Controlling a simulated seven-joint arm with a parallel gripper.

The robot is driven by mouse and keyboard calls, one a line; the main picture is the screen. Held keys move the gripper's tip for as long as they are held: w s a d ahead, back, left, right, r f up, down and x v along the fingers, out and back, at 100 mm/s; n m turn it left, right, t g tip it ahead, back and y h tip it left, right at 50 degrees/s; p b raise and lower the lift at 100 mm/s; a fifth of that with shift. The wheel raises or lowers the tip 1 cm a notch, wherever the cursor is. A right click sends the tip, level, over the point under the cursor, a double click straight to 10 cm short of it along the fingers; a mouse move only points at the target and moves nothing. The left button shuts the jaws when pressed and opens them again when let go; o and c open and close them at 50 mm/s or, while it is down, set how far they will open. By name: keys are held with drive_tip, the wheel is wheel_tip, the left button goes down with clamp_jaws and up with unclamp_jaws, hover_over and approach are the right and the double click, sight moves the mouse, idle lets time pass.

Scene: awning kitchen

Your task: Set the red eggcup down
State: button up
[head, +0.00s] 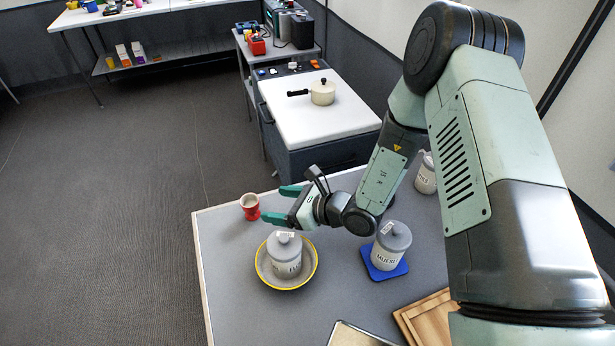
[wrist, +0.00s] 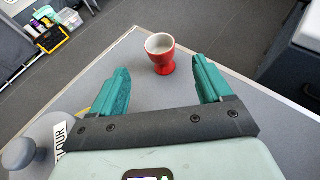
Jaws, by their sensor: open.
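The red eggcup (head: 250,206) stands upright on the grey table (head: 232,285) near its far left corner. Its inside is pale. In the wrist view the eggcup (wrist: 160,53) stands just beyond my open fingertips, roughly midway between them and near the table edge. My gripper (head: 275,204) is open and empty, its green fingers pointing left toward the eggcup, with a gap between them and it. The two fingers also show in the wrist view (wrist: 162,82).
A lidded grey jar (head: 285,262) stands in a yellow-rimmed bowl (head: 261,275) close to my gripper. Another jar (head: 391,250) stands on a blue mat (head: 373,272). A wooden tray (head: 425,318) lies at the front. A white counter with a saucepan (head: 322,92) is behind.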

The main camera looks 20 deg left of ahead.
drive_tip(key=s+d+r+n+g+h, duration=0.15)
drive_tip(key=d+r+n, duration=0.4)
drive_tip(key=r, duration=0.65)
drive_tip(key=d+r+n+g+h, duration=0.15)
drive_tip(key=d+r+n, duration=0.4)
drive_tip(key=r, duration=0.55)
drive_tip(key=s+d+r+n+t+h, duration=0.3)
drive_tip(key=d+r, duration=0.4)
drive_tip(key=d, duration=0.6)
drive_tip(key=s+d+r+n+t+h, duration=0.4)
drive_tip(key=s+d+r+h, duration=0.3)
drive_tip(key=d, duration=0.5)
drive_tip(key=shift+s+d+r+t, duration=0.3)
drive_tip(key=shift+d+t, duration=0.05)
drive_tip(key=shift+t, duration=0.45)
